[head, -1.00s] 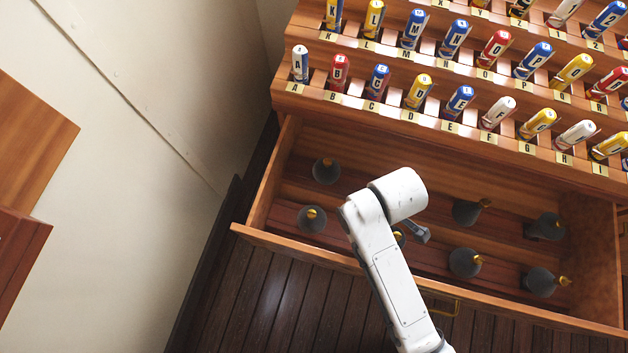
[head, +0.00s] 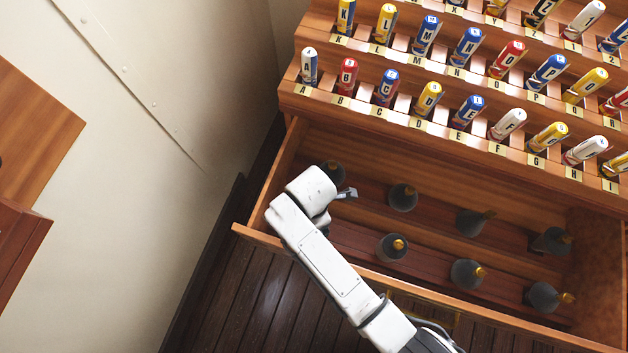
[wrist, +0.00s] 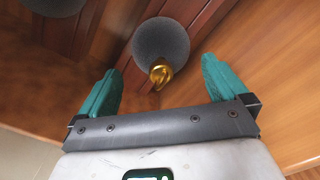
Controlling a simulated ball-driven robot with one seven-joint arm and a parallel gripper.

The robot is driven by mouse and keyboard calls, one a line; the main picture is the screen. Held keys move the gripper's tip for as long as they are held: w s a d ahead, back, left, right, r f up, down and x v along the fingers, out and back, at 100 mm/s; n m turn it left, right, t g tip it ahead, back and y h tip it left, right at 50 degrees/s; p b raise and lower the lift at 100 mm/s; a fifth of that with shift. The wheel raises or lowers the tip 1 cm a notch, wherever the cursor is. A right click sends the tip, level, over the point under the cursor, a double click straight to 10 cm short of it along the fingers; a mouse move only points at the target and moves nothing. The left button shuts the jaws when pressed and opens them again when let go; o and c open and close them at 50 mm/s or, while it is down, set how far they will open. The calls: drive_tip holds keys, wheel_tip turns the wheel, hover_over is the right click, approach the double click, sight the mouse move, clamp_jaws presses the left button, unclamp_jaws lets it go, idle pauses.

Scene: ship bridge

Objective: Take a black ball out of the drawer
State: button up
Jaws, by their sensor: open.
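Several dark grey-black balls with brass tips sit in the open wooden drawer (head: 420,285). One black ball (wrist: 161,47) lies ahead of my gripper (wrist: 160,88) in the wrist view, roughly between its two teal fingers and apart from both. Its brass tip points toward my gripper. In the head view this looks like the black ball (head: 333,173) at the drawer's far left, partly hidden by my wrist. My gripper is open and empty. Other black balls (head: 403,197) (head: 392,247) stand to the right in two rows.
A wooden rack (head: 400,115) of coloured, lettered rolls overhangs the drawer's back edge. The drawer's left wall (head: 275,175) is close to my wrist. A pale wall (head: 150,130) stands at the left. The dark plank floor (head: 250,310) is clear in front.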

drive_tip(key=f, duration=0.4)
drive_tip(key=shift+d+f+b, duration=0.2)
drive_tip(key=shift+f+b, duration=0.05)
drive_tip(key=shift+b, duration=0.05)
drive_tip(key=c, duration=1.3)
